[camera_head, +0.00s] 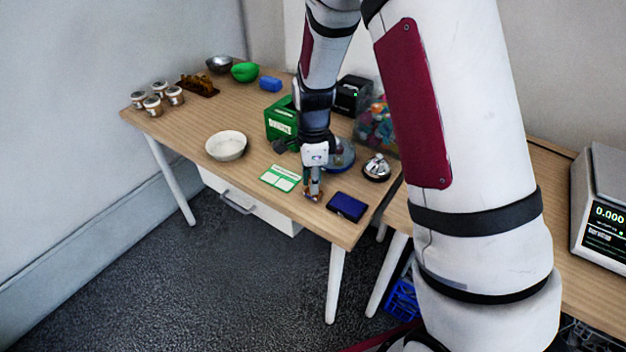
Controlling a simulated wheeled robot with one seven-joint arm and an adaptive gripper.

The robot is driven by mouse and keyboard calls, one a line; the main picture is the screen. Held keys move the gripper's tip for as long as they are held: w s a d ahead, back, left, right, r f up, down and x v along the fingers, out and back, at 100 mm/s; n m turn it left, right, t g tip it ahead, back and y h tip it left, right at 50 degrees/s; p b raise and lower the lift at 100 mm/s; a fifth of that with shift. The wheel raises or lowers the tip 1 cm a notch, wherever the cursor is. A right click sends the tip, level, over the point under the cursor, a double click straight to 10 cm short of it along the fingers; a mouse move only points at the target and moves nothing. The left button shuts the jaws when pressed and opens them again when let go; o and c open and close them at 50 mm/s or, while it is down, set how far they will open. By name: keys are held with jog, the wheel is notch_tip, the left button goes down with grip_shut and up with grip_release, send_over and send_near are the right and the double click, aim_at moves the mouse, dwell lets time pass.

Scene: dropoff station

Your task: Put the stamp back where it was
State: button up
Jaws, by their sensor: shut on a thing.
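My gripper (313,190) points down over the front right part of the wooden table. It is shut on a small brown thing that seems to be the stamp (313,197). The stamp is mostly hidden by the fingers, and I cannot tell whether it touches the tabletop. A dark blue ink pad (347,207) lies just right of the gripper. A green and white card (281,178) lies flat just left of it.
A silver bell (377,168) stands right of the gripper, and a green box (281,120) behind it. A white bowl (226,146) is to the left. Several jars (153,105) stand far left. A scale (602,210) is far right. The table's front edge is close.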

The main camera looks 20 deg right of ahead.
jog(key=shift+f, duration=0.15)
jog(key=o, duration=0.9)
notch_tip(320, 180, up, 13)
jog(key=shift+s+f+p, duration=0.1)
jog(key=shift+f+p, duration=0.1)
jog(key=shift+p, duration=0.7)
jog(key=s+r+n+t, duration=0.1)
jog(key=s+r+n, duration=1)
jog(key=s, duration=0.5)
jog(key=s+n, duration=0.3)
jog(key=s, duration=0.2)
jog(key=s+r+n, duration=0.1)
jog(key=s+n, duration=0.2)
jog(key=s, duration=0.2)
jog(key=s+r+n+t, duration=0.1)
jog(key=s+n, duration=0.2)
jog(key=s, duration=0.3)
